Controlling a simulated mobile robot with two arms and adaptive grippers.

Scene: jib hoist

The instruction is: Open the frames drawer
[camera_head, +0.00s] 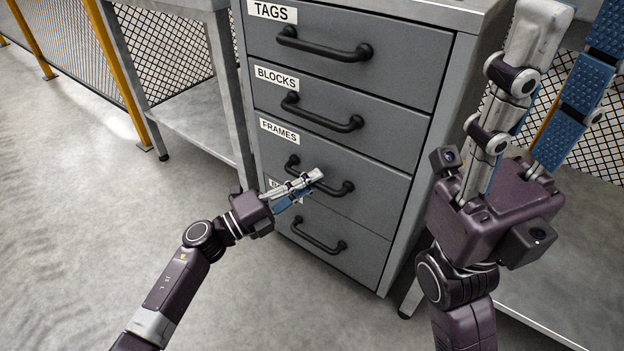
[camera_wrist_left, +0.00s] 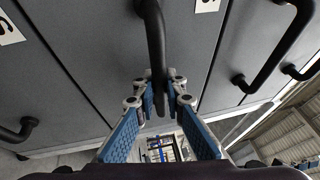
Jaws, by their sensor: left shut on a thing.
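The grey frames drawer (camera_head: 375,172) is the third one down, marked FRAMES, and its front looks flush with the cabinet. Its black bar handle (camera_head: 338,189) runs across the front. My left gripper (camera_head: 312,180) is shut on this handle around its middle. In the left wrist view the handle (camera_wrist_left: 155,40) passes between the two blue-padded fingers of my left gripper (camera_wrist_left: 160,90). Part of the handle is hidden behind the fingers. My right gripper (camera_head: 572,30) is raised at the right with its fingers spread, and nothing shows between them.
Above are the tags drawer (camera_head: 400,50) and blocks drawer (camera_head: 395,110). A lower drawer (camera_head: 350,262) has a partly hidden label. All look shut. A metal table (camera_head: 190,118) stands left, with yellow-posted mesh fencing behind. The floor (camera_head: 70,220) in front is clear.

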